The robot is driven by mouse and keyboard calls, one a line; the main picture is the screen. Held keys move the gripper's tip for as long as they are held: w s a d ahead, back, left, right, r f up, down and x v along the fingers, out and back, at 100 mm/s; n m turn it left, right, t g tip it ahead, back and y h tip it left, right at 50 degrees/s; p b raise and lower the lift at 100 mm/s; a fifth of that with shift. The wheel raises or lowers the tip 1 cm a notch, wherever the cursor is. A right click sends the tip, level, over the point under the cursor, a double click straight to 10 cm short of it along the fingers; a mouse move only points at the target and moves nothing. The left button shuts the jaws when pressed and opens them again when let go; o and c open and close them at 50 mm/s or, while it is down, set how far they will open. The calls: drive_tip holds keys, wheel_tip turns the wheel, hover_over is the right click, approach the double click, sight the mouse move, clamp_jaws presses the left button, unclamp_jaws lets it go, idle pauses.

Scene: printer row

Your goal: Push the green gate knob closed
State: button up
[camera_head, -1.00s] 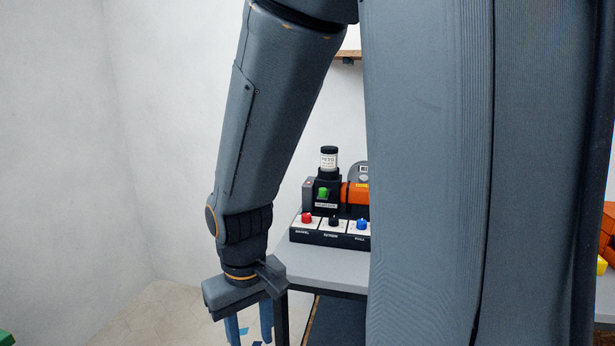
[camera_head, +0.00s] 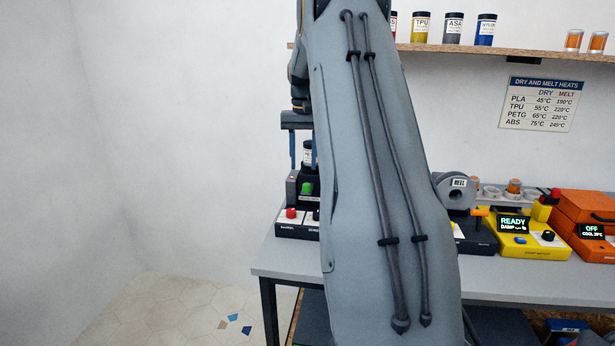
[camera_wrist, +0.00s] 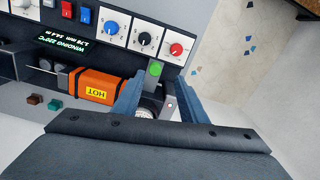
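The green gate knob (camera_head: 306,188) sits on the front of a dark block on the table, partly beside my arm in the head view. It also shows in the wrist view (camera_wrist: 155,68), just beyond my fingertips and between their lines. My gripper (camera_wrist: 160,88) is open, with its two blue fingers apart and nothing held between them. In the head view my gripper (camera_head: 302,165) points down above the knob, around the white-labelled jar (camera_head: 308,157). Whether a finger touches the jar or block I cannot tell.
A red knob (camera_wrist: 177,49), a black knob (camera_wrist: 145,38) and a blue knob (camera_wrist: 111,27) lie on the panel near the green knob. An orange barrel marked HOT (camera_wrist: 100,86) is beside the block. A shelf (camera_head: 480,53) hangs above the table (camera_head: 500,285).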

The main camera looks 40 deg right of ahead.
sight(306, 184)
drive_tip(key=shift+d+r, duration=0.1)
drive_tip(key=shift+d, duration=0.5)
drive_tip(key=shift+d+f, duration=0.1)
drive_tip(key=shift+f, duration=0.1)
drive_tip(key=shift+f+p, duration=1.05)
drive_tip(key=shift+f, duration=2.5)
clamp_jaws()
